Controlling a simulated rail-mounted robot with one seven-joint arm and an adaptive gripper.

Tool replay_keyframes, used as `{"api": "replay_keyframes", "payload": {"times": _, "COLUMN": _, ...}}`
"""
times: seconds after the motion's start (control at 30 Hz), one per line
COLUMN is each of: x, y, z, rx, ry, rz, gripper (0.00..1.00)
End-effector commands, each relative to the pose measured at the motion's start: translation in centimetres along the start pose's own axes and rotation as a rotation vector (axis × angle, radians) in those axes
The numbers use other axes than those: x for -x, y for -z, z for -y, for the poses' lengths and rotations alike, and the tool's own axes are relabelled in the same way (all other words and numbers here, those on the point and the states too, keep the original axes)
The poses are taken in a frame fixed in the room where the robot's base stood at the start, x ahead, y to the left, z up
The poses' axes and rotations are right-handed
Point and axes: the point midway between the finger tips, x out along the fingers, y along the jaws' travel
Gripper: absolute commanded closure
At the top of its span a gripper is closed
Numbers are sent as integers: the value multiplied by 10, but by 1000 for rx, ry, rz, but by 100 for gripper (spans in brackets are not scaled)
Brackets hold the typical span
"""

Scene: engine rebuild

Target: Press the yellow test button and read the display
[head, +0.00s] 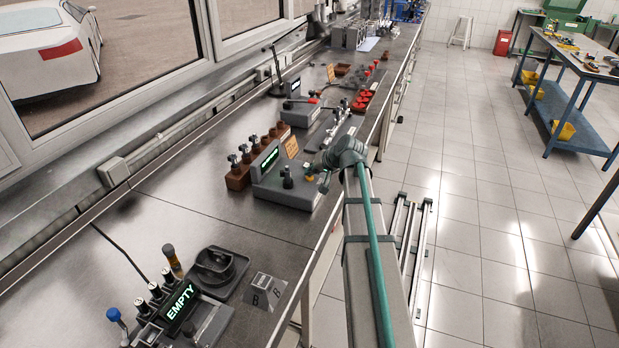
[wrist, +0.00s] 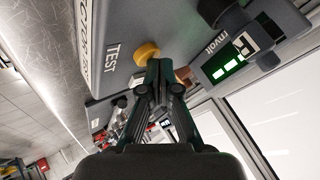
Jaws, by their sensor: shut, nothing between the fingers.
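The yellow test button (wrist: 147,53) sits beside the printed word TEST on the grey tester (wrist: 112,75) in the wrist view. My gripper (wrist: 158,72) is shut and empty, with its fingertips right at the button's edge; I cannot tell whether they touch it. The display (wrist: 228,65) shows bright green blocks, partly hidden by a dark knob. In the head view the tester (head: 283,195) stands on the bench, its display (head: 269,160) lit green but too small to read. The button (head: 309,178) shows beside my gripper (head: 316,168).
Brown blocks holding several upright parts (head: 238,176) stand behind the tester. A device with a display reading EMPTY (head: 181,302) is at the near end of the bench (head: 180,215). Red parts (head: 362,100) lie farther along. The bench between the two devices is mostly clear.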

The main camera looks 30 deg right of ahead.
Motion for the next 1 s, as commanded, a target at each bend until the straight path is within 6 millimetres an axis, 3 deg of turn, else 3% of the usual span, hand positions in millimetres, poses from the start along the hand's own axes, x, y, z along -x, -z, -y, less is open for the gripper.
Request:
{"api": "replay_keyframes", "payload": {"times": 0.63, "x": -2, "y": -2, "z": -2, "rx": 0, "ry": 0, "rz": 1, "gripper": 100}}
{"api": "replay_keyframes", "payload": {"times": 1.0, "x": 8, "y": 6, "z": 6, "rx": 0, "ry": 0, "rz": 1, "gripper": 100}}
